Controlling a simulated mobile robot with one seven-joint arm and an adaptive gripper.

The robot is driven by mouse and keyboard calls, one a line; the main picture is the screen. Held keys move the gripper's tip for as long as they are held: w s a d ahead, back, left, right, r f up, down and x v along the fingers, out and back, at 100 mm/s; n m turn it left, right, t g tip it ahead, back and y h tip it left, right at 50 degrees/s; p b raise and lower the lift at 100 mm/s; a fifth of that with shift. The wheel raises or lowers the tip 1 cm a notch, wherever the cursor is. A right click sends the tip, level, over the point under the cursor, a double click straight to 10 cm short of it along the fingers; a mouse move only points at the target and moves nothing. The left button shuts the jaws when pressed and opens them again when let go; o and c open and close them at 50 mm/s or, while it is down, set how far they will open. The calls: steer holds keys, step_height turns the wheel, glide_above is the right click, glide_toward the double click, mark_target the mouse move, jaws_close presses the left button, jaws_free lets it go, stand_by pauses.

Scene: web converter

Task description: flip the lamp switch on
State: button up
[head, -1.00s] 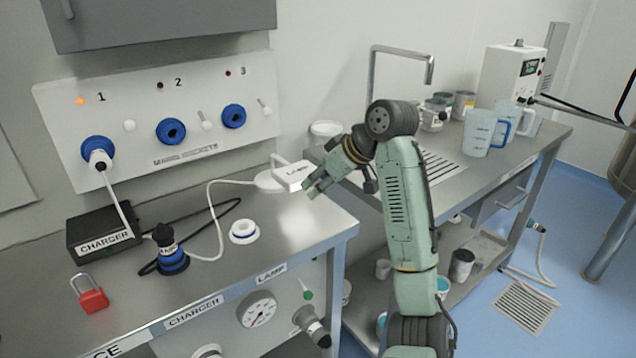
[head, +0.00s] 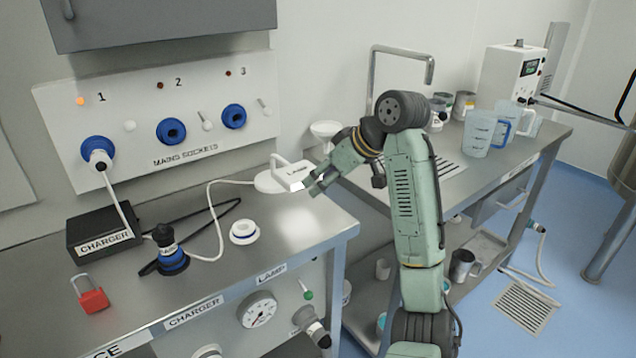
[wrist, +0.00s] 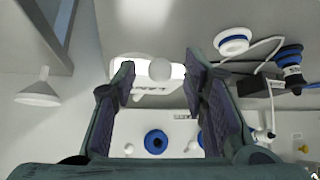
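The white lamp (head: 292,178) stands at the right back of the bench, its arched arm carrying a flat head marked LAMP. My gripper (head: 314,187) is at the right end of that head. In the wrist view my gripper (wrist: 160,75) is open, with the white lamp head (wrist: 145,88) beyond the fingertips. A round white knob shows on the head between the fingers; I cannot tell if it is the switch. Contact is unclear. A white cable runs from the lamp to a black and blue plug (head: 170,255) on the bench.
The mains panel (head: 150,135) has the charger's plug in socket 1, with an orange light; sockets 2 and 3 are empty. A white funnel (head: 325,130) is behind my gripper.

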steer(key=v, duration=0.9)
steer(key=shift+d+r, duration=0.2)
steer(key=shift+r, duration=0.05)
steer(key=shift+a, duration=0.1)
